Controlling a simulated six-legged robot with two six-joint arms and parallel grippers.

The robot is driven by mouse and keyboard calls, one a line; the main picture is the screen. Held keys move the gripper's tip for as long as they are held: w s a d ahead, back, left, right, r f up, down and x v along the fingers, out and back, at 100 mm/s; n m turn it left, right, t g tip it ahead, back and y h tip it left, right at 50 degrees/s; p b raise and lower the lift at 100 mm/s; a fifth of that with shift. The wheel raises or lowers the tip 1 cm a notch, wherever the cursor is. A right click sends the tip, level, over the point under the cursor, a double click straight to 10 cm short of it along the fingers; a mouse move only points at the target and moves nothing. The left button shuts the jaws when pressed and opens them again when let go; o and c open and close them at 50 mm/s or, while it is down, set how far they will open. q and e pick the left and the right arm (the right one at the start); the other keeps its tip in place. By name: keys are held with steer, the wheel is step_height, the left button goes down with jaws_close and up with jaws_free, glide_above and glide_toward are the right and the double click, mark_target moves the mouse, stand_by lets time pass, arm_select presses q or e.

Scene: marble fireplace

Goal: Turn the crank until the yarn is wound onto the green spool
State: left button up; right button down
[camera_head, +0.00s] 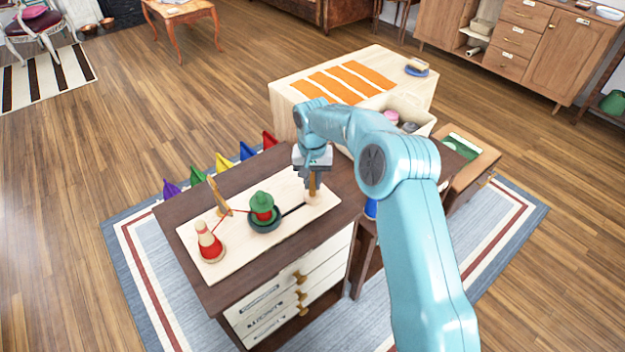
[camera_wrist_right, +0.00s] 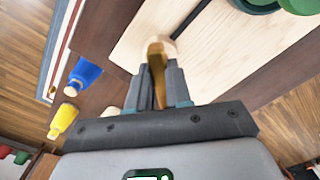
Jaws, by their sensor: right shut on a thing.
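The green spool (camera_head: 262,203) stands on a dark round base on a pale wooden board (camera_head: 225,250), with red yarn around its middle. A cone (camera_head: 208,240) wound with red yarn stands at the board's left end. A thin red strand runs from it by a wooden upright (camera_head: 218,197) to the spool. A dark rod leads right from the spool base to the wooden crank (camera_head: 313,184). My right gripper (camera_head: 312,178) is shut on the crank's handle, which also shows between the fingers in the right wrist view (camera_wrist_right: 156,75). My left gripper is not in view.
The board lies on a dark-topped cabinet (camera_head: 180,215) with drawers. Several coloured pennants stand behind it. A pale table (camera_head: 420,90) with orange strips and a bin is behind my right arm. Blue (camera_wrist_right: 83,75) and yellow (camera_wrist_right: 62,120) bottles show in the right wrist view.

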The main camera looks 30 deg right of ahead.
mark_target(313, 182)
steer(key=m, duration=0.5)
steer(key=shift+w+r+m, duration=0.1)
steer(key=shift+m, duration=0.3)
stand_by(0.4)
steer(key=c, duration=1)
jaws_free()
steer(key=shift+c, duration=0.2)
step_height(313, 182, up, 16)
steer(key=p, duration=0.2)
steer(key=shift+r, duration=0.15)
